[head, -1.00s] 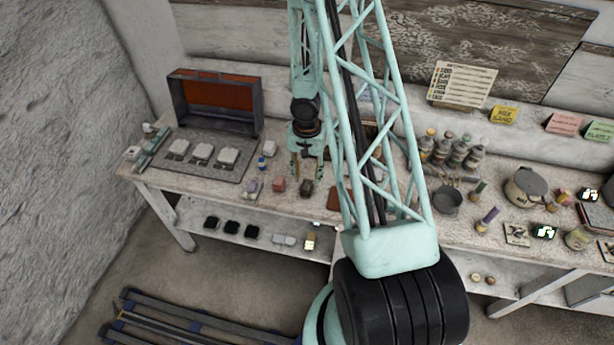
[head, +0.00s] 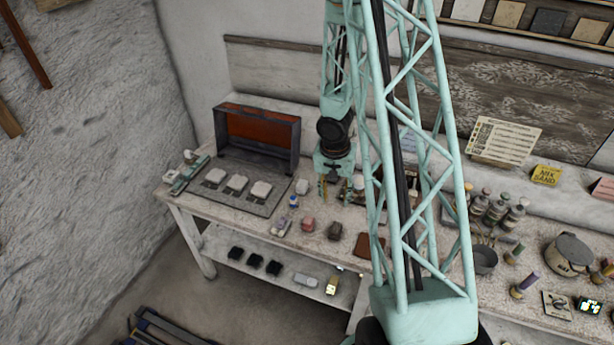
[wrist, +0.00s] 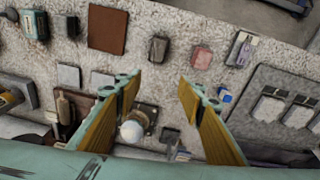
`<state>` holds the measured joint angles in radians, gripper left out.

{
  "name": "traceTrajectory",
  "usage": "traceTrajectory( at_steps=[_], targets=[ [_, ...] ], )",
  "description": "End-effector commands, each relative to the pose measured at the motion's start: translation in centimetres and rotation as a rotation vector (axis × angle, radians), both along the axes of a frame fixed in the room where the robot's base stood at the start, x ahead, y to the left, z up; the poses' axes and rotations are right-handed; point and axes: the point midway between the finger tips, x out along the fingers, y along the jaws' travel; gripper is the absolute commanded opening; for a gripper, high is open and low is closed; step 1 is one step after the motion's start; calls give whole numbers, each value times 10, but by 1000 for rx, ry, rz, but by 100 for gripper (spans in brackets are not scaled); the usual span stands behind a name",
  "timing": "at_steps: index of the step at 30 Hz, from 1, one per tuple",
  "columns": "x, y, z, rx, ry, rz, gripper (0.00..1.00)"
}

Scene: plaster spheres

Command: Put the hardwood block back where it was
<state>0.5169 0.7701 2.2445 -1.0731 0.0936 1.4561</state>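I cannot tell for certain which object is the hardwood block. A small dark brown block (head: 335,231) stands near the bench's front edge in the head view and also shows in the wrist view (wrist: 158,48). A reddish block (head: 308,223) stands just left of it, and right of it in the wrist view (wrist: 202,57). My gripper (head: 334,194) is above the bench behind these blocks. Its yellow fingers are wide apart with nothing between their tips in the wrist view (wrist: 160,92). The lattice arm hides part of the bench.
A white knob on a metal base (wrist: 133,130) shows between my fingers, below them. A brown flat square (head: 368,245) lies right of the blocks. An open case (head: 257,140) and a grey mat with pale blocks (head: 262,208) are left. Bottles (head: 497,210) crowd the right.

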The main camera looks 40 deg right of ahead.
Motion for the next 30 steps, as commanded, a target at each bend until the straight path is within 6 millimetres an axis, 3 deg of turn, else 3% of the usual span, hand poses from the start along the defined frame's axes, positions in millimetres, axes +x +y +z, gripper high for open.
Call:
traceTrajectory(
  at_steps=[12,30],
  targets=[
    [13,10,95,-93,-22,88,36],
    [5,44,218,-184,-39,205,36]
  ],
)
